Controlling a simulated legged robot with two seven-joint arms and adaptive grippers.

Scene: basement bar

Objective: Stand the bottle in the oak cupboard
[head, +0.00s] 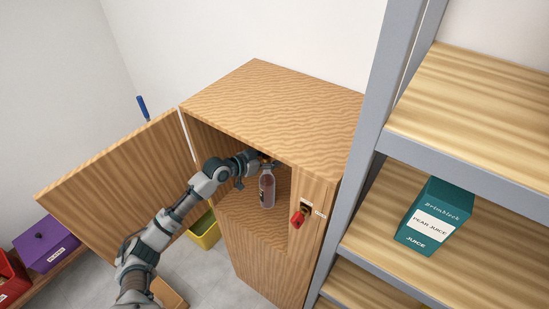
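The oak cupboard (270,95) stands in the middle of the head view with its door (120,175) swung wide open to the left. The bottle (267,190), clear with a dark reddish content, is upright inside the opening above or on the inner shelf (245,215). I cannot tell whether its base touches the shelf. My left arm reaches in from the lower left. My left gripper (264,162) is at the bottle's neck, small and partly shaded, so its grip is unclear. My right gripper is not in view.
A red lock or handle (298,218) sits on the cupboard's right front. A grey-framed shelf rack (375,120) stands close on the right, holding a teal juice carton (434,215). A yellow bin (205,232) and purple box (45,245) are at the left.

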